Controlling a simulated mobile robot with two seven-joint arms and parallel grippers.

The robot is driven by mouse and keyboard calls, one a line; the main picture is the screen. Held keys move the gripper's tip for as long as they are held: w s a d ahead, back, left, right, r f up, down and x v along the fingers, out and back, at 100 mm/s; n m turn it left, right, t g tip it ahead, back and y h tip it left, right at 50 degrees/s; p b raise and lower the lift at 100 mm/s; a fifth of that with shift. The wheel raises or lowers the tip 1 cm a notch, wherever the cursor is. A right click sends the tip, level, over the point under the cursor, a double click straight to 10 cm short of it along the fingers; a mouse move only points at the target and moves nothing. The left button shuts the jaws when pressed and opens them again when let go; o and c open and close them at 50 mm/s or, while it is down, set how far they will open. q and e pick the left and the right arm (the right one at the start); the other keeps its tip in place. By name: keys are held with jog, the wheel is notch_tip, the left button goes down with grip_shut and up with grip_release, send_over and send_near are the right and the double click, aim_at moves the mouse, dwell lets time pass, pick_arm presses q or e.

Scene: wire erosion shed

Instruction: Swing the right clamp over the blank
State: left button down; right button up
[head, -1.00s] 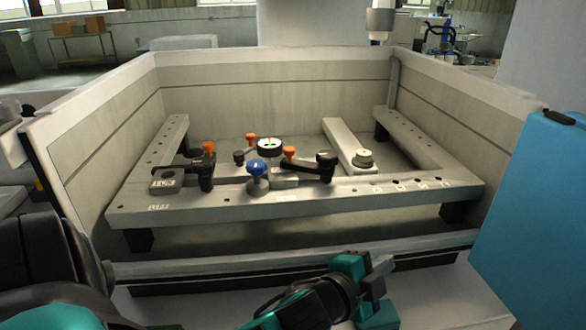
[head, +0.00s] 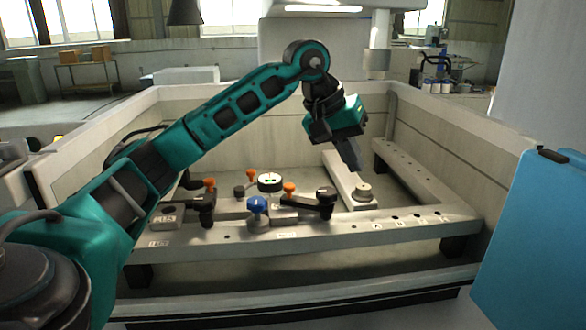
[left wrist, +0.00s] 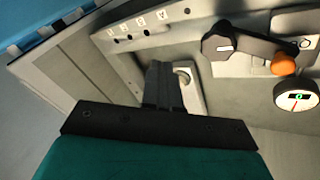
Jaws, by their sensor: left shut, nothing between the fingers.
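The right clamp (head: 322,204) is a black arm with an orange knob (head: 289,188), on the right part of the frame's front bar. It also shows at the upper right of the left wrist view (left wrist: 240,48). The blank seems to be the grey piece (head: 285,215) between the clamps; its outline is partly hidden, and I cannot tell whether the clamp arm lies over it. My left gripper (head: 353,166) is shut and empty, pointing down above the inner bar, behind and right of the clamp and apart from it. Its fingers show in the left wrist view (left wrist: 163,80). My right gripper is out of view.
The left clamp (head: 204,206) has another orange knob. A blue knob (head: 257,205) and a round dial gauge (head: 270,182) stand between the clamps. A round metal piece (head: 362,191) sits on the inner bar below my gripper. Tank walls (head: 450,140) surround the frame.

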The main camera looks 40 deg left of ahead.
pick_arm(q)
jog(key=s+a+r+y, duration=0.3)
jog(key=a+r+y, duration=0.15)
jog(key=a, duration=0.65)
jog(key=shift+m+g, duration=0.3)
jog(key=shift+g, duration=0.1)
jog(key=b+x, duration=0.1)
jog(key=x, duration=0.8)
jog(key=shift+s, duration=0.15)
jog(key=shift+s+f, duration=0.2)
jog(key=shift+f, duration=0.15)
jog(key=shift+s+d+b, duration=0.25)
jog(key=shift+s+b, duration=0.15)
jog(key=shift+s, duration=0.6)
jog(key=shift+s+d+f, duration=0.15)
jog(key=shift+s+d, duration=0.05)
jog(key=shift+s, duration=0.35)
